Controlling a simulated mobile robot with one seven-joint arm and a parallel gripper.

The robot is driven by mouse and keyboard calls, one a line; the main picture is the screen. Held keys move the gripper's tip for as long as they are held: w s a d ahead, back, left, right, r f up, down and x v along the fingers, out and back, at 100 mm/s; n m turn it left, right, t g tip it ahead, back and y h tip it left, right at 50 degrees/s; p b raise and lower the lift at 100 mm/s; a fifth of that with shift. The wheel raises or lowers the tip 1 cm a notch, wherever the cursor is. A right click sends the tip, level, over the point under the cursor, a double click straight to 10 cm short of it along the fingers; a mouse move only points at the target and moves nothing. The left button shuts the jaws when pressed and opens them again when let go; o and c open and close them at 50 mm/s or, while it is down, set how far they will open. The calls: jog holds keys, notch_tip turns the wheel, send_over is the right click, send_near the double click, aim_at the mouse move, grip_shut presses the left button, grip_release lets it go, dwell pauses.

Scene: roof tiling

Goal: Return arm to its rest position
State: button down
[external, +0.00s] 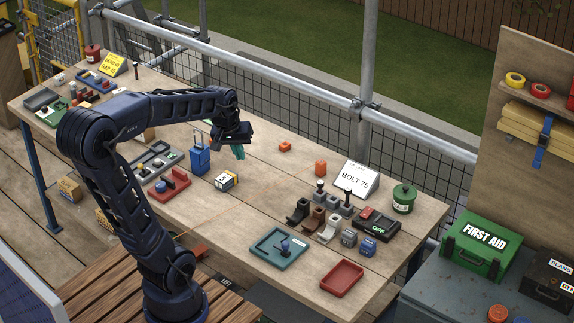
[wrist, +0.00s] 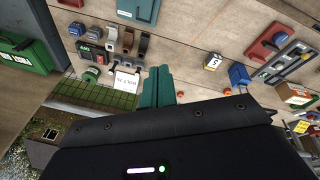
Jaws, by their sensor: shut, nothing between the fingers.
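My gripper (external: 238,152) hangs over the middle of the wooden workbench (external: 262,203), at the end of my dark blue arm, which reaches out from the front left. Its teal fingers point down and are shut with nothing between them. In the wrist view my gripper (wrist: 157,87) shows its teal fingers side by side above the dark housing. The fingers are apart from the things on the bench. A blue container (external: 200,158) and a white block marked 5 (external: 226,180) stand just left of and below the gripper in the external view.
Two orange blocks (external: 320,168) lie near the back edge. Scaffold rails (external: 290,88) run behind.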

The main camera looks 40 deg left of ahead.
jog(key=s+d+r+m, duration=0.1)
jog(key=s+d+m, duration=0.1)
jog(key=s, duration=0.4)
jog(key=s+d+r+m+t, duration=0.1)
jog(key=s+d+m, duration=0.1)
jog(key=s, duration=0.4)
jog(key=shift+s+d+r+m+y, duration=0.15)
jog(key=shift+s+r+m+y, duration=0.15)
jog(key=shift+m, duration=0.6)
